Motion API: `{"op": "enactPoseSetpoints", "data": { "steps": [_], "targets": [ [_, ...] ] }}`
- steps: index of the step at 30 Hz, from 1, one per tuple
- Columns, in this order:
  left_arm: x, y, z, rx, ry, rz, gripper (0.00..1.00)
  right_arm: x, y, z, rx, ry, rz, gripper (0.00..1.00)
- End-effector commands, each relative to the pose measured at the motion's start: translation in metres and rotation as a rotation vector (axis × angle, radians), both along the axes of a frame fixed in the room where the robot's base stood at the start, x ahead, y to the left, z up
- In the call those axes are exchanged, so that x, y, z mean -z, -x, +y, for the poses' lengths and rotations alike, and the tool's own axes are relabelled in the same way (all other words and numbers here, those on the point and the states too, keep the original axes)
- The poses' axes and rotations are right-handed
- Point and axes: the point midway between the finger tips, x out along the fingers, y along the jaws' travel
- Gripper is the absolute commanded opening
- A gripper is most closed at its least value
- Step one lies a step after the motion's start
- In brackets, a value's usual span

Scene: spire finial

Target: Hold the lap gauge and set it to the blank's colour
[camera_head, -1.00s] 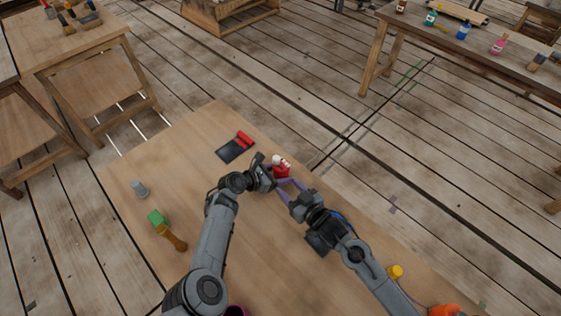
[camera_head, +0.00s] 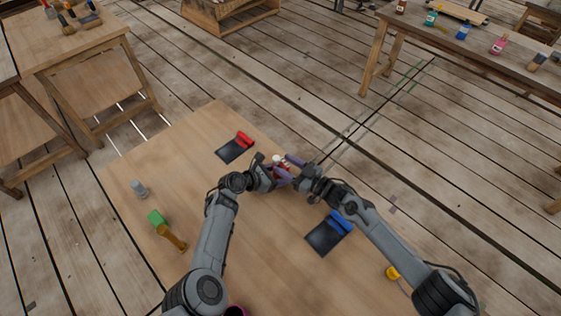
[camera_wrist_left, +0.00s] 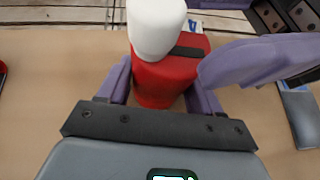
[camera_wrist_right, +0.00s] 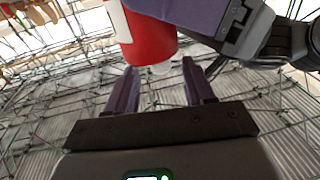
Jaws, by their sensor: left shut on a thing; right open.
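The lap gauge is a red body with a white rounded top; it shows small between my grippers in the head view (camera_head: 279,160) and large in the left wrist view (camera_wrist_left: 165,75). My left gripper (camera_wrist_left: 160,90) is shut on the red body, which stands between its purple fingers. My right gripper (camera_wrist_right: 162,88) is open, its fingers pointing at the gauge's end; the red body also shows at the top of the right wrist view (camera_wrist_right: 152,42). In the left wrist view one right finger lies close beside the gauge. I cannot tell whether it touches. I cannot tell which object is the blank.
On the table (camera_head: 130,165) lie a black pad with a red roll (camera_head: 236,150), one with a blue roll (camera_head: 324,238), a green block (camera_head: 156,217), a brown-gold handle (camera_head: 172,238), a grey piece (camera_head: 140,190) and a yellow piece (camera_head: 392,272). Paint bottles stand on a far bench (camera_head: 480,45).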

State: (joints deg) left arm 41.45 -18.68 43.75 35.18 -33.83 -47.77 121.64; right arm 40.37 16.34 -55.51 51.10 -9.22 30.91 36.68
Motion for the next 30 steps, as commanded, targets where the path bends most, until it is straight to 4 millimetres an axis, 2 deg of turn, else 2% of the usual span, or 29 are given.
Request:
{"op": "enactPoseSetpoints", "data": {
  "steps": [9,20,30],
  "targets": [
    [0.001,0.000,0.000,0.000,0.000,0.002,0.48,-0.001,-0.015,0.020,0.001,0.000,-0.001,0.53],
    [0.001,0.000,0.000,0.000,0.000,0.001,0.48,0.000,-0.016,0.022,0.001,0.001,-0.001,0.53],
    [0.001,0.000,0.000,0.000,0.000,0.002,0.48,0.000,-0.016,0.022,0.001,0.001,-0.001,0.01]
  ]
}}
